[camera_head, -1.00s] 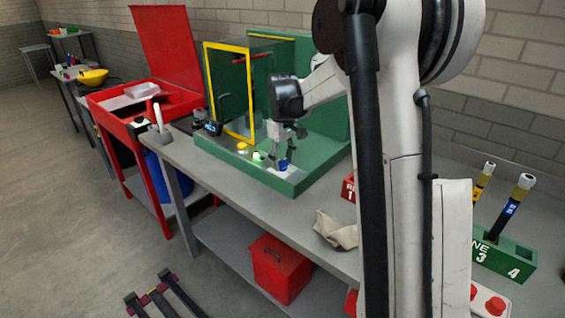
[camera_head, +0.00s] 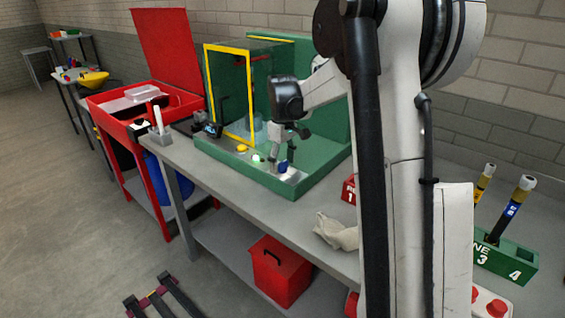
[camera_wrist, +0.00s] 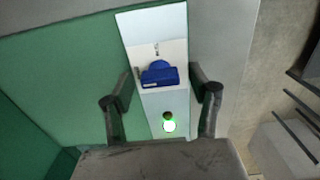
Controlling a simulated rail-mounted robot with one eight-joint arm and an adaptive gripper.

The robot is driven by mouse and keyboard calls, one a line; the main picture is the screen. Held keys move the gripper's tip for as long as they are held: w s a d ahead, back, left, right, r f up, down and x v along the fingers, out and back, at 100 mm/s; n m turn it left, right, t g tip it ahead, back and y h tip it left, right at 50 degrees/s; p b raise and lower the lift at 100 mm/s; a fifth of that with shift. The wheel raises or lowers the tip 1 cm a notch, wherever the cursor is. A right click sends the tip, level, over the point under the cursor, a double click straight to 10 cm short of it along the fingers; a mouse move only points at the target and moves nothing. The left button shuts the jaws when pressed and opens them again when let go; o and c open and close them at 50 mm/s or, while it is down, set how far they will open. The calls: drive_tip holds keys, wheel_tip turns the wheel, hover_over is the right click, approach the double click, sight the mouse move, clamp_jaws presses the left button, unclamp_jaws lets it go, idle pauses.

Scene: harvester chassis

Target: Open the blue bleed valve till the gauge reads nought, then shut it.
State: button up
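The blue valve knob (camera_wrist: 160,74) stands on a pale panel strip (camera_wrist: 152,25) in the wrist view. It also shows, small, in the head view (camera_head: 282,166), at the front of the green chassis (camera_head: 245,167). My gripper (camera_wrist: 162,76) is open, with one finger to each side of the knob and a gap on both sides. In the head view my gripper (camera_head: 281,162) points down over the knob. A bright round light with a green rim (camera_wrist: 168,124) is on the same strip, nearer my palm. I cannot make out a gauge reading in either view.
A yellow-framed guard (camera_head: 228,98) rises from the chassis behind my gripper. A yellow button (camera_head: 242,148) is on the chassis to the left. A grey cloth (camera_head: 336,231) lies on the bench, and a green numbered rack (camera_head: 505,262) stands at right. The bench front is mostly clear.

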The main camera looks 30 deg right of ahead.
sight(282, 163)
drive_tip(key=shift+r, duration=0.1)
wheel_tip(282, 163, up, 12)
idle(0.6)
idle(0.4)
drive_tip(key=s+a+r+m+t, duration=0.2)
drive_tip(key=s+a+r+t, duration=0.1)
drive_tip(key=s+a, duration=1)
drive_tip(key=s+a+f+m+t, duration=0.1)
drive_tip(key=s+a+f+t, duration=0.1)
drive_tip(key=s, duration=0.6)
drive_tip(key=s+a+f+m+t, duration=0.1)
drive_tip(key=s+a+f, duration=0.3)
drive_tip(key=s, duration=0.5)
drive_tip(key=shift+a+f+t, duration=0.15)
drive_tip(key=shift+f+t, duration=0.45)
drive_tip(key=shift+f, duration=0.35)
